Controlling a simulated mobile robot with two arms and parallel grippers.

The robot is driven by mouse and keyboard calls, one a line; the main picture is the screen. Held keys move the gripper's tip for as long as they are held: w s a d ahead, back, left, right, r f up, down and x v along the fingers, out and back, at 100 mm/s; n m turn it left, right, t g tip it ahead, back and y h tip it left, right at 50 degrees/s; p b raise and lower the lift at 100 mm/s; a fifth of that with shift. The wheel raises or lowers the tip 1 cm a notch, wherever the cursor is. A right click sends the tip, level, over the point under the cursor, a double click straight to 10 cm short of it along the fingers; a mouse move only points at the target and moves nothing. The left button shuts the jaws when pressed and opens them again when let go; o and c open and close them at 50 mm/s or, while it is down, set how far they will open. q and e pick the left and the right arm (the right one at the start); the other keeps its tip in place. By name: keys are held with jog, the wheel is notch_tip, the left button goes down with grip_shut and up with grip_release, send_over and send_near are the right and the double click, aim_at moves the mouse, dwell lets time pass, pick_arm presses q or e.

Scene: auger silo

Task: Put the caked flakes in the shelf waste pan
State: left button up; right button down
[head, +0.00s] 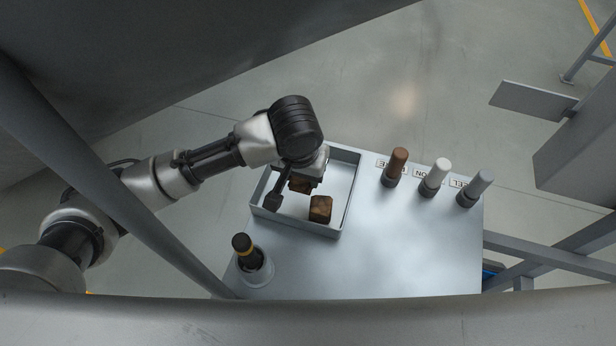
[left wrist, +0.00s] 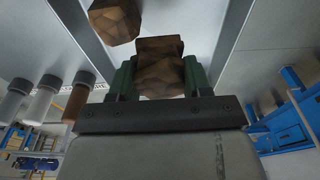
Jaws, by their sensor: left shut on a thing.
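My left gripper (head: 290,193) is over the shelf waste pan (head: 342,229), a shallow light-grey tray on the shelf. In the left wrist view my left gripper (left wrist: 158,78) is shut on a brown, faceted lump of caked flakes (left wrist: 160,62). The held lump also shows in the head view (head: 299,186), partly hidden by the gripper. I cannot tell whether it touches the pan floor. A second brown lump (head: 320,209) lies in the pan near its front right corner, apart from the held one; it also shows in the left wrist view (left wrist: 115,20). My right gripper is not in view.
A brown-topped peg (head: 395,166), a white-topped one (head: 435,176) and a grey-topped one (head: 475,187) stand right of the pan with labels. The shelf (head: 410,250) is clear at front right.

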pick_arm(q)
jog(key=w+f, duration=0.1)
jog(key=w+d, duration=0.1)
jog(key=shift+w+d+f, duration=0.15)
jog(key=shift+w+f, duration=0.25)
notch_tip(320, 180, down, 4)
jog(key=shift+f+b, duration=0.1)
jog(key=shift+b, duration=0.2)
jog(key=o, duration=0.9)
jog(key=shift+o, duration=0.2)
jog(key=r, duration=0.4)
jog(key=s+r+p, duration=0.1)
jog(key=r, duration=0.7)
jog(key=shift+s+a, duration=0.3)
jog(key=shift+s, duration=0.05)
